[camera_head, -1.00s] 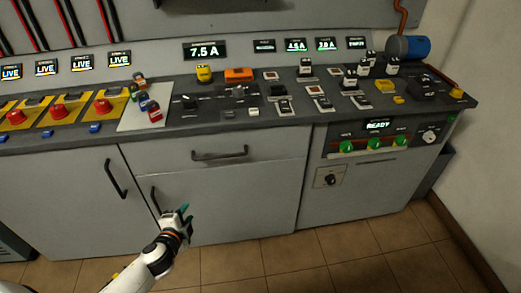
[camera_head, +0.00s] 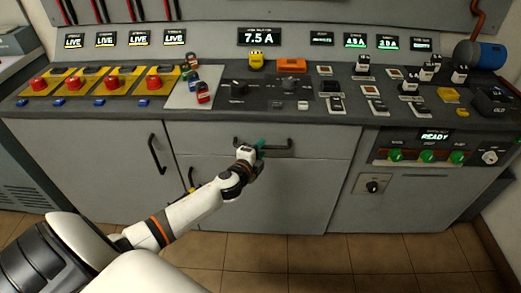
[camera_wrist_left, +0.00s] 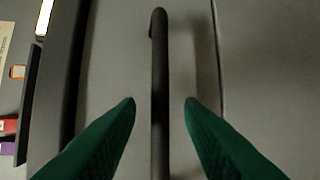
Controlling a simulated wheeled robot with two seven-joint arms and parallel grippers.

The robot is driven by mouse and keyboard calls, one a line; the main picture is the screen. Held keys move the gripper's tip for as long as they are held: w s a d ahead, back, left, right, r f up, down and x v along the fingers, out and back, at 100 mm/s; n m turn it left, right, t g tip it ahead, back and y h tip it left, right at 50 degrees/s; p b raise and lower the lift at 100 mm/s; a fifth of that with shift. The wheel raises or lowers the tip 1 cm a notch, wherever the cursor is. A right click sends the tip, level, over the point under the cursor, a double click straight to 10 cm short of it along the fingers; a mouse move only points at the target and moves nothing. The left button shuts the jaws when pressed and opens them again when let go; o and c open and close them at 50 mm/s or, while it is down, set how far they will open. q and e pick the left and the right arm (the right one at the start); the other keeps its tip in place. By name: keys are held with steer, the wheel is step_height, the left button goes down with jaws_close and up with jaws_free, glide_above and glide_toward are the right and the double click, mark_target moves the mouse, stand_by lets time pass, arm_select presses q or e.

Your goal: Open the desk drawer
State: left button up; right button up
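The desk drawer (camera_head: 315,145) is a wide grey front under the worktop, and it looks closed. Its black bar handle (camera_head: 280,146) runs across the front, partly hidden behind my gripper. My left gripper (camera_head: 260,147) is at the handle's left part in the head view. In the left wrist view the handle (camera_wrist_left: 160,90) stands between the two green fingertips (camera_wrist_left: 160,103), with a gap on each side. The fingers are open and do not visibly touch it. My right gripper is not in view.
A cabinet door with a black handle (camera_head: 157,154) is left of the drawer. The worktop (camera_head: 225,112) above carries switches, red buttons and small padlocks. A panel with green knobs (camera_head: 428,156) is at the right. Tiled floor (camera_head: 350,255) in front is clear.

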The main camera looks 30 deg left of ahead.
arm_select(q)
steer(key=shift+w+f, duration=0.1)
steer(key=shift+w, duration=0.35)
steer(key=shift+c, duration=0.3)
jaws_close()
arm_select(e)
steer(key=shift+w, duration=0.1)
